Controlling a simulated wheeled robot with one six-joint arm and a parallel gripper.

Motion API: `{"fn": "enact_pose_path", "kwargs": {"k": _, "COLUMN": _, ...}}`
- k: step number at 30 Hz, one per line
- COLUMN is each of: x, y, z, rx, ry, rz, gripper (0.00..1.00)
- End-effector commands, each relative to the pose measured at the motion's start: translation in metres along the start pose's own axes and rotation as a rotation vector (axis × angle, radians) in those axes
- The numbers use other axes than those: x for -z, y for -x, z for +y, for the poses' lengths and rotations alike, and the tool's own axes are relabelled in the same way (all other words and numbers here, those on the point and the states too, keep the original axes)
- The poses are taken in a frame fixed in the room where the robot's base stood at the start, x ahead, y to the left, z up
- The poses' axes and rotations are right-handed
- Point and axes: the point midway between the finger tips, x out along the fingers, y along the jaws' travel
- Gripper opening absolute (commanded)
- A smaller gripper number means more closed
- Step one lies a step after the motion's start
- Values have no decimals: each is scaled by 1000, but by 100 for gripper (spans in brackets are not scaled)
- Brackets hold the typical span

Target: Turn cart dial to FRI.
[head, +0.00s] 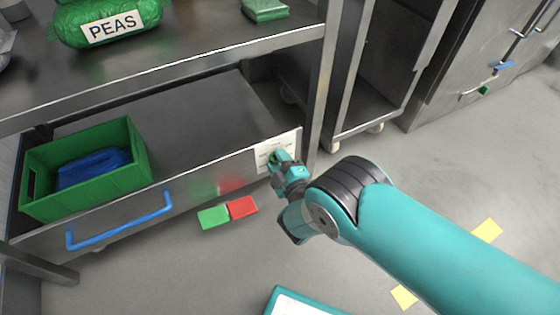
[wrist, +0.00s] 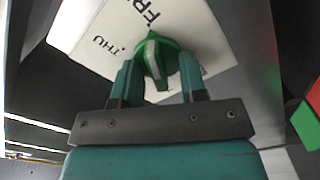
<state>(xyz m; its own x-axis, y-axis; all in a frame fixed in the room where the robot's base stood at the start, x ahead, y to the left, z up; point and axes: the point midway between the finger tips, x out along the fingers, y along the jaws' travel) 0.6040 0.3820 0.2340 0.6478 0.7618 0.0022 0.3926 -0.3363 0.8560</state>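The dial (wrist: 157,52) is a green knob with a white stripe along its raised ridge. It sits on a white label plate (wrist: 82,38) printed with THU to the left and FRI above, partly cut off by the frame's top. The stripe's upper end points roughly up toward FRI; exact alignment is hard to tell. My gripper (wrist: 160,72) has one teal finger on each side of the knob, with gaps visible beside the ridge. In the head view, my gripper (head: 279,158) is at the plate (head: 288,142) on the cart front's right end, and mostly hides the dial.
Green (head: 213,217) and red (head: 242,207) tiles lie on the floor below.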

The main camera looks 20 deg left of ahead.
Motion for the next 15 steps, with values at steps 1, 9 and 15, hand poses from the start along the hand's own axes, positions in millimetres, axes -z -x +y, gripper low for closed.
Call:
{"fn": "enact_pose_path", "kwargs": {"k": 1, "x": -1, "y": 0, "z": 0, "rx": 0, "ry": 1, "rz": -1, "gripper": 38}}
{"fn": "enact_pose_path", "kwargs": {"k": 9, "x": -1, "y": 3, "z": 1, "rx": 1, "ry": 4, "rz": -4, "gripper": 38}}
{"fn": "enact_pose_path", "kwargs": {"k": 15, "x": 1, "y": 19, "z": 3, "rx": 5, "ry": 6, "rz": -5, "gripper": 38}}
